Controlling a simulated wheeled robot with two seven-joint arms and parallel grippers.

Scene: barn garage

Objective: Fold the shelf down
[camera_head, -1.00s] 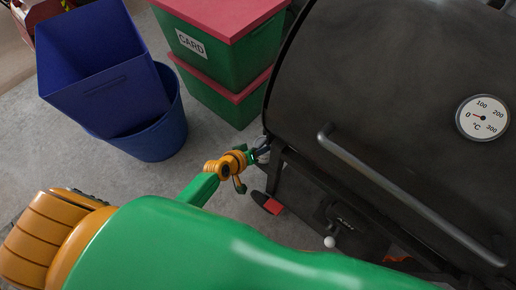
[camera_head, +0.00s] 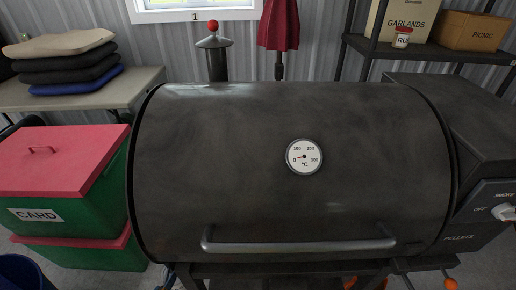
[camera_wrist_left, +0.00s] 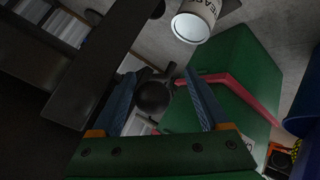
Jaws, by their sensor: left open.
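The black barrel grill (camera_head: 230,130) fills the middle of the head view, its lid shut, with a dial and a long front handle (camera_head: 300,246). I cannot clearly make out its shelf in the head view. In the left wrist view a long flat dark panel (camera_wrist_left: 100,60) slants down from the top; I cannot tell if it is the shelf. My left gripper (camera_wrist_left: 162,82) is open, its blue fingers either side of a dark round knob (camera_wrist_left: 153,98); I cannot tell if they touch it. In the head view only a sliver of it shows at the grill's lower left (camera_head: 170,276). My right gripper is not in view.
Green crates with a red lid (camera_head: 60,160) stand left of the grill, close to my left gripper. A table with folded cloths (camera_head: 70,65) is behind them. A pellet hopper (camera_head: 480,220) adjoins the grill's right. A pale bucket (camera_wrist_left: 195,20) stands on the floor.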

